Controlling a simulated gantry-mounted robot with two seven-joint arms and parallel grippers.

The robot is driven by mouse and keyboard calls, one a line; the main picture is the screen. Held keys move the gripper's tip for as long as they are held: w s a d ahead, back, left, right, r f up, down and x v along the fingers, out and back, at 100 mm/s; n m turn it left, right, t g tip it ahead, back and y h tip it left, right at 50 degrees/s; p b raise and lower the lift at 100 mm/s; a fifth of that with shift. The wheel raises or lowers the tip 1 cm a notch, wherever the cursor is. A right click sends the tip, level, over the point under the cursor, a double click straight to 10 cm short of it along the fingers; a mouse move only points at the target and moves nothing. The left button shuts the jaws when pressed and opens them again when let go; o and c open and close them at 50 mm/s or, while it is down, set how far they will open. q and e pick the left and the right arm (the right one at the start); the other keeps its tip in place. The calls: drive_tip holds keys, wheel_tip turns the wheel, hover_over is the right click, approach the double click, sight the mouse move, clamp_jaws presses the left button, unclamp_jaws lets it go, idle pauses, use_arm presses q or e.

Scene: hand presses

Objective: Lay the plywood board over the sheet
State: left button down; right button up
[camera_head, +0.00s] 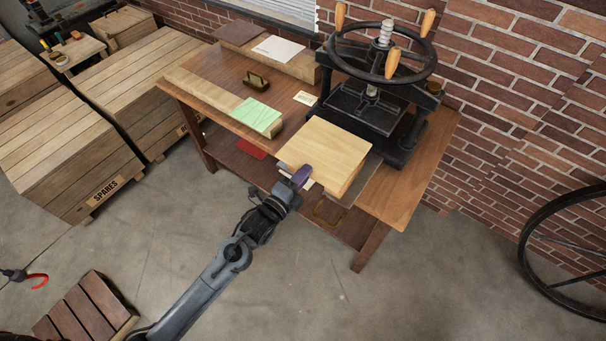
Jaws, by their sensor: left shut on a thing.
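My left gripper (300,176), with purple-grey fingers, reaches in from the front and is shut on the near edge of the pale plywood board (325,148). The board is flat and light-coloured, in front of the black hand press. A dark grey plate (369,177) shows past its right side. Whatever lies directly under the board is mostly hidden, and I cannot tell whether the board rests fully on it. A small whitish edge shows beside my fingertips. A green sheet (258,113) lies left of the board, and a white sheet (278,48) lies farther back. My right gripper is not in view.
The black press (374,112), with a handwheel and wooden handles, stands behind the board on the wooden table (205,68). A small brass-coloured object (256,81) and a card (304,98) lie on the table. Wooden crates (62,150) stand left. The floor in front is largely open.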

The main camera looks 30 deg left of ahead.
use_arm(q)
drive_tip(key=shift+f+b, duration=1.8)
drive_tip(key=shift+f, duration=0.7)
drive_tip(key=shift+p, duration=0.4)
drive_tip(key=shift+f, duration=0.15)
idle(0.4)
drive_tip(key=c, duration=0.9)
unclamp_jaws()
drive_tip(key=shift+s, duration=0.2)
